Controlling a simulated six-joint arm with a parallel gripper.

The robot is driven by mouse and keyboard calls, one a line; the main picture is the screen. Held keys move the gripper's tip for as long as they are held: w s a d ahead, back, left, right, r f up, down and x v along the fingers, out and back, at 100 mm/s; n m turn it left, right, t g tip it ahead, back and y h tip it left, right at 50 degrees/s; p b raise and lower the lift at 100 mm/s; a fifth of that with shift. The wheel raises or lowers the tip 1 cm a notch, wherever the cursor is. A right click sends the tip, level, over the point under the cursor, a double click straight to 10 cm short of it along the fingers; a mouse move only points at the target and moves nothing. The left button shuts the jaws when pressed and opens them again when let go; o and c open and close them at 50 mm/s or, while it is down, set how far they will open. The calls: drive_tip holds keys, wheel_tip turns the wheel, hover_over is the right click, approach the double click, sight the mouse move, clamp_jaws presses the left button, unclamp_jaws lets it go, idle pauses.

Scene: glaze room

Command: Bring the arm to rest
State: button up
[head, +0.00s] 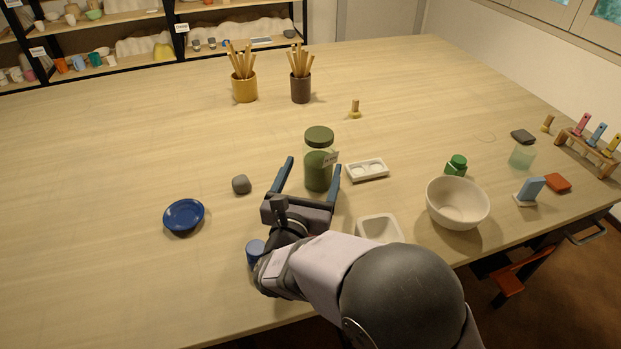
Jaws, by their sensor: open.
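My gripper (311,166) is open, its two dark blue fingers spread apart and pointing toward the back of the table. Whether the finger touches the jar, I cannot tell. Nothing shows held between the fingers. My arm reaches in from the bottom right and is low over the front of the table (120,150), hiding part of it.
A grey lump (241,184) and a blue dish (184,216) lie to the left. A blue cup (256,250) is beside my wrist, partly hidden. A white tray (367,170), square dish (380,229) and cream bowl (457,204) stand right. The far left table is clear.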

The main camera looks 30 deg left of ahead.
drive_tip(key=shift+s+d, duration=0.2)
drive_tip(key=shift+s, duration=0.4)
